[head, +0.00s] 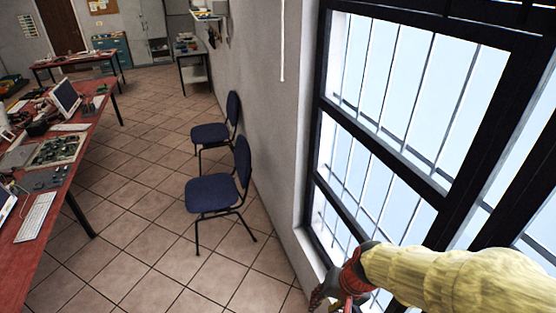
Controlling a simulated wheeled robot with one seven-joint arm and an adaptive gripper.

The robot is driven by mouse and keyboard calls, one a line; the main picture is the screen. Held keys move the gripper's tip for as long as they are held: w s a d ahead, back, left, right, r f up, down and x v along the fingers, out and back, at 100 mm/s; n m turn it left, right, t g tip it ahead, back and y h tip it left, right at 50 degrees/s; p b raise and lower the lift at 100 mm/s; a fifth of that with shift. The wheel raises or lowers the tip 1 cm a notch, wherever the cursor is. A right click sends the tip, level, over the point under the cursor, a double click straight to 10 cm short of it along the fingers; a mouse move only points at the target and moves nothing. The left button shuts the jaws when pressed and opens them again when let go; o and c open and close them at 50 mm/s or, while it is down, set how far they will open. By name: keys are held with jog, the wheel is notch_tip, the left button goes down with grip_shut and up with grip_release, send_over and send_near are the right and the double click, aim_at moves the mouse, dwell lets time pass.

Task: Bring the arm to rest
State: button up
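My arm (450,278) reaches in from the lower right, covered in a yellowish sleeve. My gripper (335,298) is at its end, dark and red, at the bottom edge of the head view. It is beside the barred window and well apart from the chairs and tables. The fingers are small and partly cut off by the frame edge, so I cannot see whether they are open or shut. I see nothing clearly held.
A dark-framed barred window (429,184) fills the right side. Two blue chairs (212,193) stand along the wall. A red table (88,143) with a monitor, keyboards and boards is at left. A further table (82,59) stands behind. The tiled floor (135,205) between is clear.

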jog(key=s+d+f+n+t+h+b, duration=0.1)
jog(key=s+d+b, duration=0.6)
jog(key=b, duration=1.2)
jog(key=s+n+t+h, duration=0.1)
jog(key=t, duration=0.1)
jog(key=shift+f+n+t, duration=0.2)
jog(key=shift+n+t, duration=0.1)
jog(key=shift+n, duration=0.1)
